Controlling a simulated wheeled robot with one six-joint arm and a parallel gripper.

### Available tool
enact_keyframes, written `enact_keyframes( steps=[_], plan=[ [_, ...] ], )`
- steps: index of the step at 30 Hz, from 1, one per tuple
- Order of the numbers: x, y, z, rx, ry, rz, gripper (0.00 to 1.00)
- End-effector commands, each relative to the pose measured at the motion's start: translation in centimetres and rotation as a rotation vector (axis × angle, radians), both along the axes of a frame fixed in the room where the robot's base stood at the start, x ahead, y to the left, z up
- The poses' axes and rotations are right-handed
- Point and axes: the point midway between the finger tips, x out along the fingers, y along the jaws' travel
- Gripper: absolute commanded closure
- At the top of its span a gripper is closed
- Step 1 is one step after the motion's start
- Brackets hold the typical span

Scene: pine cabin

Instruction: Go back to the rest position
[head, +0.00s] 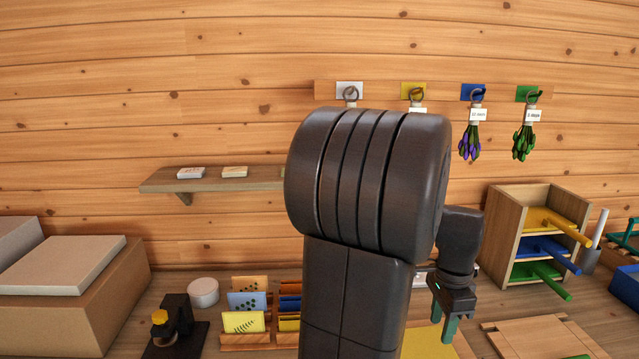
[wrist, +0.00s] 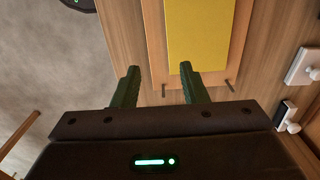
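My gripper (head: 446,318) hangs at the right of my dark arm in the head view, pointing down above the worktop. In the wrist view my gripper (wrist: 158,80) shows two green fingers set well apart with nothing between them, so it is open and empty. Beneath it lies a yellow sheet (wrist: 200,40) on a wooden board; the yellow sheet also shows in the head view (head: 425,343), partly hidden by my arm.
A wooden drawer rack (head: 507,215) with yellow, blue and green trays stands at the right. Seed packets in a wooden holder (head: 245,340) sit left of my arm. Herb bundles (head: 470,140) hang on the wall. A wall shelf (head: 160,182) and a large box (head: 75,315) are at the left.

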Motion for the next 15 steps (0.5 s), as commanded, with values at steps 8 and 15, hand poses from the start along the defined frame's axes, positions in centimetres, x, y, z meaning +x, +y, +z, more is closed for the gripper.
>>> enact_keyframes(
  steps=[8,15],
  plan=[
    [-0.1,0.1,-3.8,0.002,0.004,0.000,0.61],
    [-0.1,0.1,-7.8,0.002,0.003,0.001,0.61]
  ],
)
